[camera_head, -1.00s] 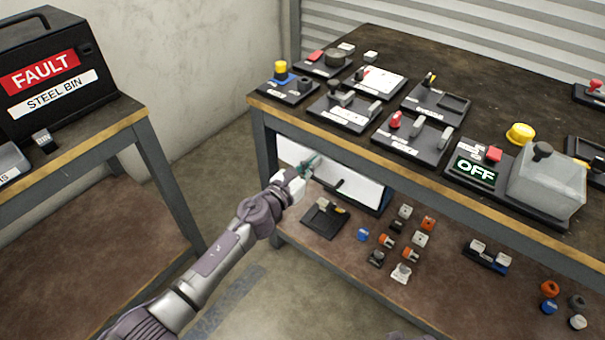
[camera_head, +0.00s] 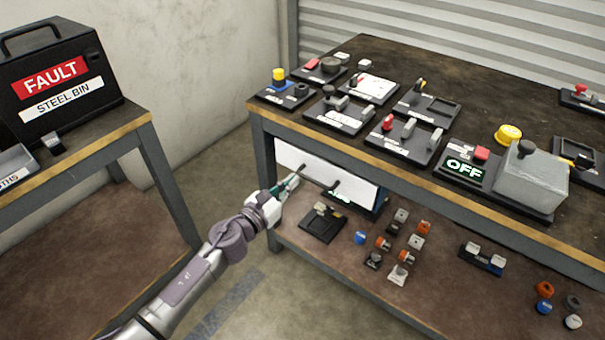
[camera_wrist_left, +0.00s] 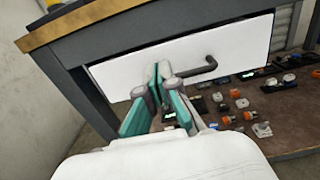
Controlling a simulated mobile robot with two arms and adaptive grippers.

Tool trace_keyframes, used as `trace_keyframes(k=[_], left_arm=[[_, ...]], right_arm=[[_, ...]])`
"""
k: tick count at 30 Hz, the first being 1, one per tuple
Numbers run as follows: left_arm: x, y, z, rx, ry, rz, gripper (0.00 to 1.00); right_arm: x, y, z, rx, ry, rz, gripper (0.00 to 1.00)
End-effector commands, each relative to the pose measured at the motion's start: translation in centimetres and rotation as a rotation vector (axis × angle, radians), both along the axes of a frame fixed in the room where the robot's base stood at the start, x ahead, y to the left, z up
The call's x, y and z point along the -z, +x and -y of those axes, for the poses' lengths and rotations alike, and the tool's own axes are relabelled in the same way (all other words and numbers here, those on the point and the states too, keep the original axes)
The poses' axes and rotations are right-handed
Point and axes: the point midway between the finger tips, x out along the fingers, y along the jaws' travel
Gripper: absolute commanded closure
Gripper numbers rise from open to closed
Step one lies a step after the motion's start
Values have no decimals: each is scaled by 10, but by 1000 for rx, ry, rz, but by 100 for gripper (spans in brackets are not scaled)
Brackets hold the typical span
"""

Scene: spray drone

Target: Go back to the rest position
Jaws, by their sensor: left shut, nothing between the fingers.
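My left gripper (camera_head: 291,182) is in front of the white drawer front (camera_head: 352,188) under the workbench. Its fingers are shut and empty. In the left wrist view the closed fingertips (camera_wrist_left: 160,72) stand before the white drawer front (camera_wrist_left: 225,50), to the left of its black handle (camera_wrist_left: 195,70). I cannot tell whether the tips touch the drawer. My right gripper is in neither view.
The workbench top (camera_head: 480,75) holds several black modules and a grey box (camera_head: 530,182) beside an OFF display (camera_head: 464,169). Its lower shelf (camera_head: 440,285) carries small loose parts. A second table at left holds a black FAULT steel bin (camera_head: 60,85). Floor between the tables is clear.

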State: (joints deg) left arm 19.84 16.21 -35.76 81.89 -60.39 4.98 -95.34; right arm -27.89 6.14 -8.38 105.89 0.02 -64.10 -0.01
Motion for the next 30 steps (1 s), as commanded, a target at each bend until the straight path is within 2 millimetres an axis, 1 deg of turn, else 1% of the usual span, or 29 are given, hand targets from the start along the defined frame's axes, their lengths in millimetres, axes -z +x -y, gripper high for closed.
trace_keyframes(k=[1,3,6,9,12,17,20,23,26,27,29,30], left_arm=[[1,-10,-6,1,2,-2,100],[2,-20,-14,1,2,-3,100],[1,-33,-24,1,3,-2,100],[2,-42,-30,1,3,-2,100],[1,-47,-33,1,1,-2,100],[1,-48,-35,-1,-3,-5,100],[7,-49,-42,-48,-88,-69,100],[26,-53,-64,-190,-347,-256,100],[71,-71,-105,-445,-772,-544,100],[94,-83,-121,-562,-954,-655,100],[127,-107,-141,-737,-1209,-797,100],[149,-126,-152,-852,-1365,-876,100]], right_arm=[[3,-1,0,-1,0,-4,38],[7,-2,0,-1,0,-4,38],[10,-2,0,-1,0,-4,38],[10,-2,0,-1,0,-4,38],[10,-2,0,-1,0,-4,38],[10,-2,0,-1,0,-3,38],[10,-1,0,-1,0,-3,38],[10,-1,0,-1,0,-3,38],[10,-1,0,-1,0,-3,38],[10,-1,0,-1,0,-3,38],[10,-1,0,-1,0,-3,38],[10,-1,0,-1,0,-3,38]])
